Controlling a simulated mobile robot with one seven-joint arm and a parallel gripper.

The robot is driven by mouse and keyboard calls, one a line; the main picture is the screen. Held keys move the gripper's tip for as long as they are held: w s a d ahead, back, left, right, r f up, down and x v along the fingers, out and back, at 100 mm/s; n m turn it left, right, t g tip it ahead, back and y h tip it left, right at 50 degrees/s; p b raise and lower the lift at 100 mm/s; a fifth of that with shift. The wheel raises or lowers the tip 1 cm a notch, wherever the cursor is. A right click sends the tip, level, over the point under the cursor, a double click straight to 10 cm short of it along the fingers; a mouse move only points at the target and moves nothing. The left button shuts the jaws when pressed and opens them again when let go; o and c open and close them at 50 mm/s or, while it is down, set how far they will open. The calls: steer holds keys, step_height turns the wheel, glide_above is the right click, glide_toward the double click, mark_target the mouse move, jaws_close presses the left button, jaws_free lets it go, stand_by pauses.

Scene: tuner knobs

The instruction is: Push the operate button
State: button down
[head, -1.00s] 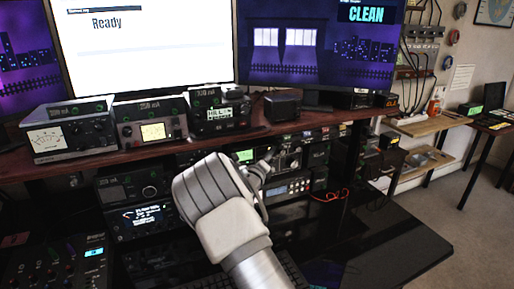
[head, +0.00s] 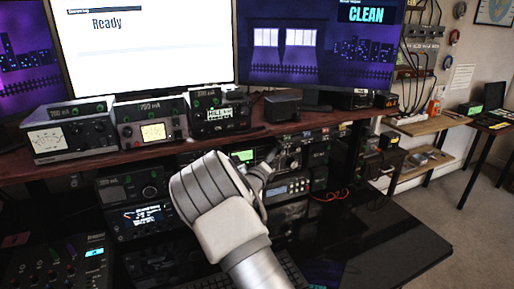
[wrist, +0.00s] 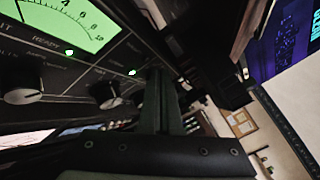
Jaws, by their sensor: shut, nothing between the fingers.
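The front panel of a dark unit with a lit green meter (wrist: 62,22) fills the upper left of the wrist view. It carries two round knobs and two small green lights, one by a label that reads READY. I cannot make out the operate button; it may be hidden by my fingers. My gripper (wrist: 163,78) is shut and empty, its fingertips close to the panel, just right of the second green light (wrist: 133,72). Contact cannot be told. In the head view my gripper (head: 270,162) is at the rack under the shelf, right of the green display (head: 243,156).
A wooden shelf (head: 75,150) with several small radio units runs above the rack. Monitors stand behind it. A black desk (head: 395,240) lies below, clear at the right. Red cables (head: 330,196) hang right of the rack. A mixer (head: 62,265) sits at lower left.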

steer(key=s, duration=0.2)
steer(key=s+d+p, duration=0.1)
steer(key=s, duration=0.2)
steer(key=shift+s+d, duration=0.3)
steer(key=shift+d, duration=0.1)
steer(key=s+d+r+m+g+h+p, duration=0.1)
steer(key=s+d+r+m+g+h, duration=0.1)
steer(key=s+d+r+m+g, duration=0.45)
steer(key=s+d+r+m+g+h+p, duration=0.2)
steer(key=s+d+r+m+g, duration=0.15)
steer(key=s+d+m, duration=0.7)
steer(key=s+a+r+m+g+y+p, duration=0.1)
steer(key=s+a+m+g+y, duration=0.2)
steer(key=s+m, duration=0.55)
steer(key=s+a+r+m+y+p, duration=0.1)
steer(key=s+a+m+y, duration=0.25)
steer(key=s+m, duration=0.45)
steer(key=s+a+r+m+t+y+p, duration=0.1)
steer(key=s+a+r+m+y, duration=0.3)
steer(key=s+a, duration=0.5)
steer(key=a+m+t+y, duration=0.1)
steer(key=m+y, duration=0.1)
steer(key=shift+s+a+m+p, duration=0.15)
steer(key=shift+s+m+p, duration=0.2)
steer(key=shift+s+p, duration=0.05)
steer(key=shift+r, duration=0.1)
